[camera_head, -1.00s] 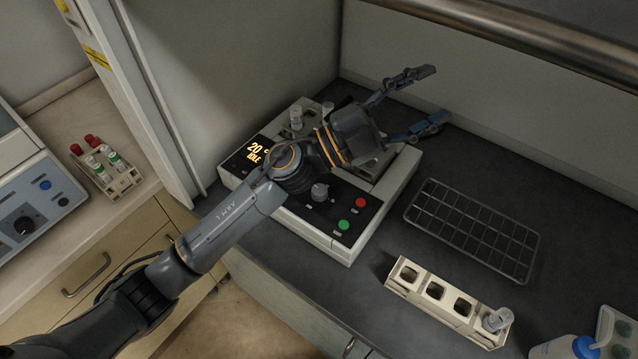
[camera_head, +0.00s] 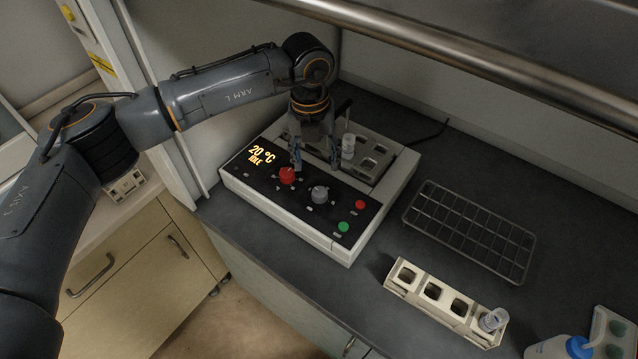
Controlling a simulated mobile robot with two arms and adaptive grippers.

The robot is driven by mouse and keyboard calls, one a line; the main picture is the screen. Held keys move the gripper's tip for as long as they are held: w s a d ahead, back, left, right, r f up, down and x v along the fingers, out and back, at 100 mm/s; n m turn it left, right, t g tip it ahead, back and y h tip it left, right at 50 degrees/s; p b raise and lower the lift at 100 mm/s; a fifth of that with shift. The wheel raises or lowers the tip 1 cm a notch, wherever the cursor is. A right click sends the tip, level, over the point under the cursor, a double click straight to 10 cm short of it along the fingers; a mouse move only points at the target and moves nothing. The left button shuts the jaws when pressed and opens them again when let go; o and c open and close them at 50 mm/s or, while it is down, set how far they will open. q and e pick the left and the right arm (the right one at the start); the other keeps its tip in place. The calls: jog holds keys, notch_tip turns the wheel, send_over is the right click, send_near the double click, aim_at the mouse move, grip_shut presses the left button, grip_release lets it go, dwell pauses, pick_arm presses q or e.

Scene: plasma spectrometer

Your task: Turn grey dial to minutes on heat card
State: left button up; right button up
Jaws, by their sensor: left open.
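The grey dial (camera_head: 320,194) sits on the black front panel of the white heater block (camera_head: 340,246), right of a red dial (camera_head: 287,175). The heater's display (camera_head: 261,156) reads 20 °C and IDLE. My left gripper (camera_head: 316,164) points down over the heater, just behind the two dials. Its fingers are apart, with nothing seen between them. The left fingertip is close to the red dial; I cannot tell whether it touches. The grey dial is clear of the fingers. I see no heat card. My right gripper is not in view.
A capped vial (camera_head: 348,146) stands in the heater's wells, close beside my right finger. Red (camera_head: 360,204) and green (camera_head: 343,227) buttons sit right of the grey dial. A wire rack (camera_head: 470,230), cream holder (camera_head: 432,292) and blue-capped bottle (camera_head: 578,346) stand rightward. A metal rail (camera_head: 480,60) crosses above.

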aim_at(319, 191)
pick_arm(q)
jog(key=f+p, duration=0.1)
jog(key=f, duration=0.2)
jog(key=f+p, duration=0.1)
jog(key=f, duration=0.2)
jog(key=f+p, duration=0.1)
jog(key=f, duration=0.2)
jog(key=shift+d+f, duration=0.1)
jog(key=shift+d, duration=0.2)
jog(key=shift+f, duration=0.45)
jog(key=c, duration=1.1)
jog(key=shift+c, duration=0.2)
